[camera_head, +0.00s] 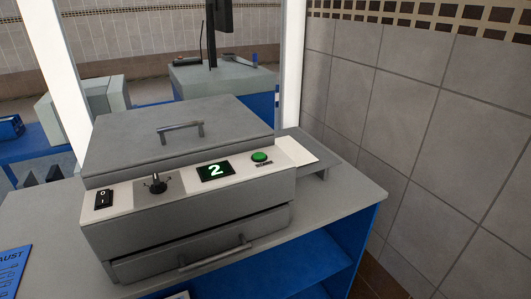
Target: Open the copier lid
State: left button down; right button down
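The copier (200,212) stands on a grey-topped counter in the middle of the head view. Its grey lid (120,140) lies flat and shut on top, with a metal bar handle (180,130) near the middle. The front panel has a black power switch (104,199), a black knob (157,184), a display reading 2 (215,171) and a green button (260,157). A drawer with a bar handle (215,255) sits low on the front and looks shut. Neither of my grippers shows in this view.
The counter (345,202) has bare top to the right of the copier, with blue shelves below. A tiled wall (430,130) stands close on the right. White posts (292,65) rise behind. A blue sign (12,272) is at lower left.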

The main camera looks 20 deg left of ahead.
aim_at(129, 144)
jog(key=u, duration=1.35)
jog(key=i+j+z, duration=0.1)
jog(key=i+z, duration=0.35)
jog(key=k, duration=0.1)
